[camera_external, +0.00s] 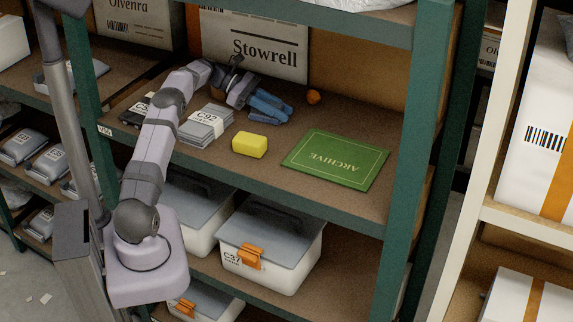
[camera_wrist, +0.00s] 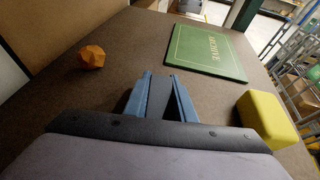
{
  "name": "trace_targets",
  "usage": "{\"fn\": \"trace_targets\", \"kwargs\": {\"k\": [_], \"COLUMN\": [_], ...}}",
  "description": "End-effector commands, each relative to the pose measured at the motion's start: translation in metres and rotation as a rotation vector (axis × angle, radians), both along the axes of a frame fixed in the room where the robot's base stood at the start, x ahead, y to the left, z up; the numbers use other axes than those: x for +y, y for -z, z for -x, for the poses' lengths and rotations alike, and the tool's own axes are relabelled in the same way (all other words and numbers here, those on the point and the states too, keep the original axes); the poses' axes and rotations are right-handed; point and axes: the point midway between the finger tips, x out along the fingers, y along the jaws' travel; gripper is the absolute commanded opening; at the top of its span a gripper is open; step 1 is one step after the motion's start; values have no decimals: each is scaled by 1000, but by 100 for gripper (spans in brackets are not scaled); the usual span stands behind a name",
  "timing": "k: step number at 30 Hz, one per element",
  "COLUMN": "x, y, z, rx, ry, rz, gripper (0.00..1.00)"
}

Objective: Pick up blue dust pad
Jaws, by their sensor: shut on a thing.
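My gripper (camera_external: 283,110) reaches in over the brown shelf from the left, low behind the yellow block. Its two blue fingers show in the wrist view (camera_wrist: 160,82), close together and pointing away from the camera. They are shut on the blue dust pad (camera_wrist: 160,100), a darker strip between them. In the external view the blue of the fingers and of the pad run together, so the pad's outline is hard to make out. The fingers hide most of it. I cannot tell whether it touches the shelf.
A yellow block (camera_external: 250,145) and a green ARCHIVE board (camera_external: 336,159) lie in front and to the right. An orange lump (camera_external: 313,97) sits behind. Grey packs (camera_external: 205,124) lie left, beneath my arm. A Stowrell box (camera_external: 262,45) stands behind; a green post (camera_external: 418,120) bounds the right.

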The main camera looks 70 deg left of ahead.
Motion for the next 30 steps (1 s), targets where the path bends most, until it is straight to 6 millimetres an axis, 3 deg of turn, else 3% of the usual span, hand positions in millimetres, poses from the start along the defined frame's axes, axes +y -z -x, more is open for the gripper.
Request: {"fn": "trace_targets", "kwargs": {"k": [8,14,17,30], "x": [0,0,1,0], "y": [-5,-21,-37,-137], "z": [0,0,0,0], "rx": [-1,-3,-4,-2], "ry": [-1,0,0,0], "rz": [-1,-4,-5,-3], "gripper": [0,0,0,0]}}
